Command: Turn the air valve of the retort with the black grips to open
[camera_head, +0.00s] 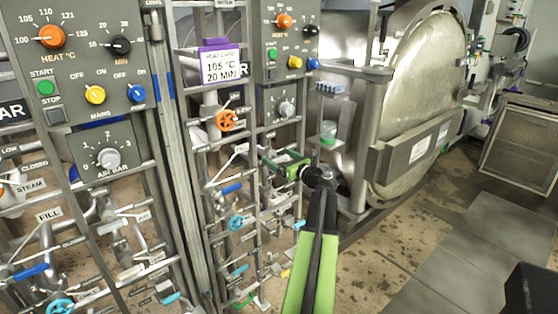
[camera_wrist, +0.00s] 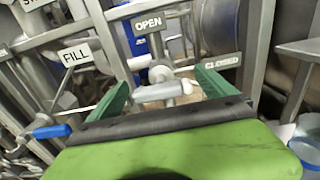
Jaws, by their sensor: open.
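In the wrist view, a valve with a pale lever (camera_wrist: 162,91) sits between my gripper's (camera_wrist: 163,84) two dark green fingers. The fingers stand apart, one on each side of it; whether either touches it I cannot tell. An OPEN label (camera_wrist: 149,24) is above the valve and a CLOSED label (camera_wrist: 221,61) is to its right. The lever lies roughly level across the picture. In the head view, my gripper (camera_head: 272,163) reaches left to the pipe rack (camera_head: 258,190), and the valve in front of it is too small to make out. I see no black grips clearly.
A FILL label (camera_wrist: 75,54) and a blue-handled valve (camera_wrist: 52,131) are to the left in the wrist view. Orange (camera_head: 228,120) and cyan (camera_head: 236,222) handwheels sit close by on the rack. A large round retort door (camera_head: 425,90) stands right.

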